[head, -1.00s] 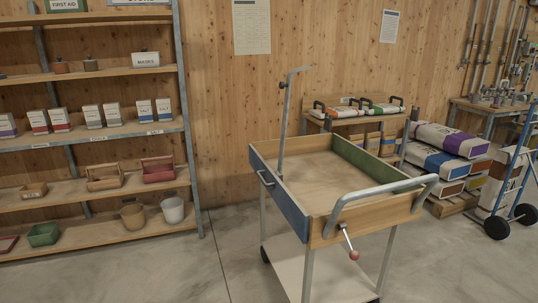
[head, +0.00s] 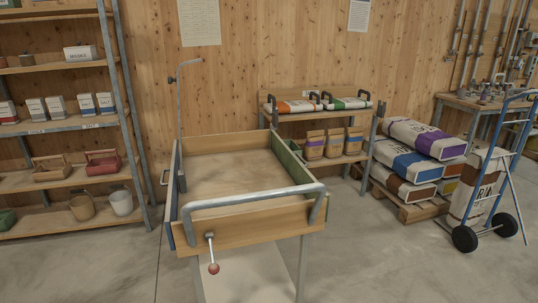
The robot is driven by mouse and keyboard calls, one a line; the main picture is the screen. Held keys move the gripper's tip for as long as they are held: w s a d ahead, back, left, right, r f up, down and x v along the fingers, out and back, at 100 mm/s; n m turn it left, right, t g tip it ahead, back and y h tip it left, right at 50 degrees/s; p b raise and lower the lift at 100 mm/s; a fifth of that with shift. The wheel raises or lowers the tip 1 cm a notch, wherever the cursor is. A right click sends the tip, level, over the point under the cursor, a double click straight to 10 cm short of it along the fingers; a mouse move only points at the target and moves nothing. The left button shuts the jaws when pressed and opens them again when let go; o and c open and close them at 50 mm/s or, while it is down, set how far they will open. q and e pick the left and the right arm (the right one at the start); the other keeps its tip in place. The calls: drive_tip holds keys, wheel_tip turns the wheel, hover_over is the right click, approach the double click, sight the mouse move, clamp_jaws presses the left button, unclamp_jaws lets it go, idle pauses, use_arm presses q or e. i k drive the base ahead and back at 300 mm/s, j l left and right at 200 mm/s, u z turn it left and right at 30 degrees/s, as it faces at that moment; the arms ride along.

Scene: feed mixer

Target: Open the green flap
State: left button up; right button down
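The green flap (head: 286,157) is the right side wall of a wooden tray on a wheeled cart (head: 240,240). It stands upright along the tray edge, and I see it at a steep angle. The blue side wall (head: 174,200) stands on the left of the tray. The tray floor (head: 225,180) looks empty. A grey push handle (head: 255,197) runs across the near end and overlaps the near part of the green flap. A lever with a red knob (head: 213,268) hangs on the near end board. Neither of my grippers is in view.
A shelf rack (head: 130,130) with boxes and buckets stands at the left. A low shelf (head: 330,120) with bags stands behind the cart. Stacked sacks (head: 415,165) on a pallet and a blue hand truck (head: 505,180) are at the right. Floor is clear right of the cart.

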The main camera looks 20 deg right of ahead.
sight(298, 173)
drive_tip(key=i+l+u, duration=0.1)
drive_tip(key=l, duration=0.6)
drive_tip(key=i+l+u, duration=0.1)
drive_tip(key=l, duration=0.6)
drive_tip(key=i+l+u, duration=0.15)
drive_tip(key=l, duration=0.6)
drive_tip(key=i+l+u, duration=0.1)
drive_tip(key=l, duration=0.65)
drive_tip(key=i+l, duration=0.1)
drive_tip(key=l, duration=0.25)
drive_tip(key=l+z, duration=0.1)
drive_tip(key=l, duration=0.25)
drive_tip(key=i+l, duration=0.15)
drive_tip(key=l, duration=0.2)
drive_tip(key=i+l+z, duration=0.1)
drive_tip(key=z, duration=0.3)
drive_tip(key=i+z, duration=0.45)
drive_tip(key=k, duration=0.1)
